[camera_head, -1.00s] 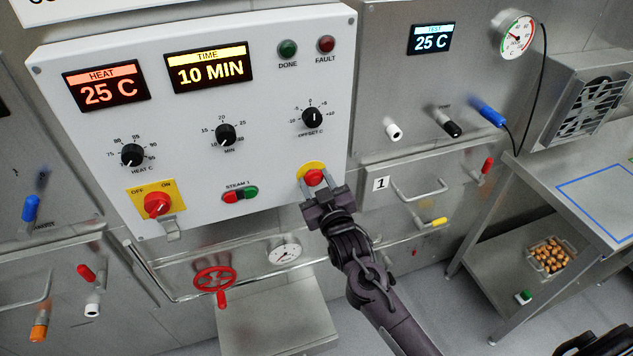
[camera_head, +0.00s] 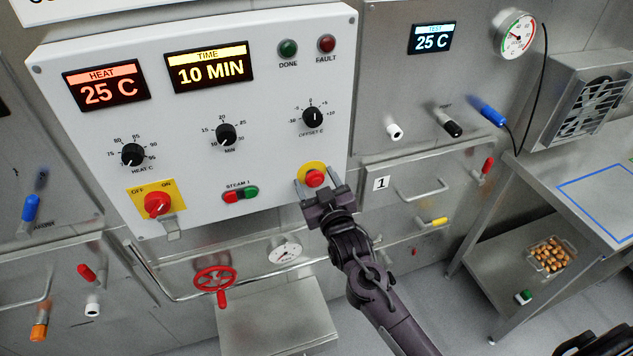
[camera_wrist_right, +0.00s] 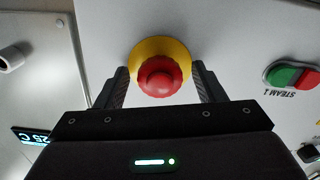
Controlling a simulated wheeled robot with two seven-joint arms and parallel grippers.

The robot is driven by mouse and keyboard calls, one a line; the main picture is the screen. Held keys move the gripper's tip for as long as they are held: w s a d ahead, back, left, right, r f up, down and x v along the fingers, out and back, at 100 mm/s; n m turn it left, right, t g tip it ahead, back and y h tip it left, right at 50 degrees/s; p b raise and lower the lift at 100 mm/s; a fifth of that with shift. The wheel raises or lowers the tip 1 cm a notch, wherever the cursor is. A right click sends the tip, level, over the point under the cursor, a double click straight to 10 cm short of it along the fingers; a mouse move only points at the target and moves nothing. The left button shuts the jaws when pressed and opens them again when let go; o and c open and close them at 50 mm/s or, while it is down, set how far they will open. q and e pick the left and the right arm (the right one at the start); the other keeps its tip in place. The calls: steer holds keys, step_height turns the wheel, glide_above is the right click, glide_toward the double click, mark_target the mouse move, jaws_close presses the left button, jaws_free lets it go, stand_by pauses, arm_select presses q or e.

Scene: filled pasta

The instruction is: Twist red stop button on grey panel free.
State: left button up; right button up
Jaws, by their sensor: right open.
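The red stop button (camera_head: 314,179) sits on a yellow round base (camera_head: 304,169) at the lower right of the light grey panel (camera_head: 270,110). My right gripper (camera_head: 315,186) is in front of it, coming from below. In the right wrist view the red button (camera_wrist_right: 160,77) lies between the two fingers of the right gripper (camera_wrist_right: 160,88), with a gap on each side. The fingers are open and apart from the button. My left gripper is not clearly in view; a dark part shows at the bottom right corner.
A red and green steam button pair (camera_head: 241,194) and a red rotary switch on yellow (camera_head: 157,204) are left of the stop button. A red valve wheel (camera_head: 214,280) is below the panel. A steel table (camera_head: 590,200) stands at right.

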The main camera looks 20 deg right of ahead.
steer(key=s+b, duration=0.2)
steer(key=s, duration=0.5)
steer(key=shift+s, duration=0.35)
steer(key=shift+d, duration=0.15)
steer(key=s+d+f+g, duration=0.1)
steer(key=s+f+g, duration=0.25)
steer(key=f, duration=0.95)
steer(key=s+f+g, duration=0.3)
steer(key=s+f, duration=0.2)
steer(key=f, duration=0.7)
steer(key=s+d+f+g, duration=0.1)
steer(key=s+f+g, duration=0.25)
steer(key=f, duration=0.95)
steer(key=s+d+f+g, duration=0.1)
steer(key=s+f+g, duration=0.1)
steer(key=s+f, duration=0.4)
steer(key=s+d+f+g, duration=0.1)
steer(key=s+f, duration=0.5)
steer(key=s, duration=0.8)
steer(key=s+d+f+g, duration=0.1)
steer(key=s+f+g, duration=0.3)
steer(key=s, duration=0.6)
step_height(320, 180, down, 2)
steer(key=shift+s+d+f+h, duration=0.1)
steer(key=shift+s+d+h, duration=0.1)
steer(key=shift+h, duration=0.1)
